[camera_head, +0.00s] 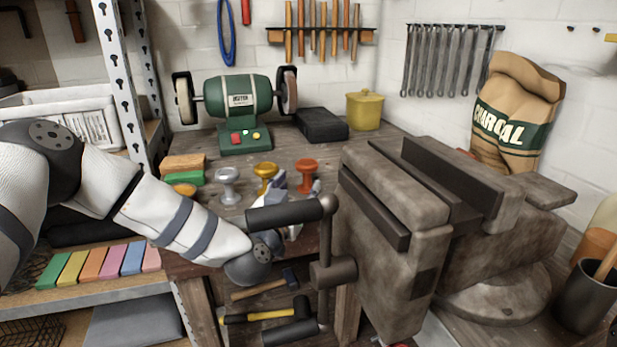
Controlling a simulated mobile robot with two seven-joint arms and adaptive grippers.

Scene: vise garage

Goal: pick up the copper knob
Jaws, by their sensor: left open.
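The copper knob (306,166), orange-red with a flat round top, stands upright on the wooden workbench (357,146). It is the rightmost of three knobs, beside a gold knob (264,169) and a silver knob (228,175). My left gripper (289,182) is open, just in front of the gold and copper knobs. Its grey fingers cover part of the gold knob and perhaps the copper knob's lower part. The vise handle hides much of the gripper, so I cannot tell if it touches a knob. My right gripper is not in view.
A big vise (390,235) fills the right, its handle (287,215) crossing in front of my left gripper. Behind the knobs stand a green bench grinder (238,97), a black case (322,125) and a yellow pot (364,110). Sponges (183,165) lie left.

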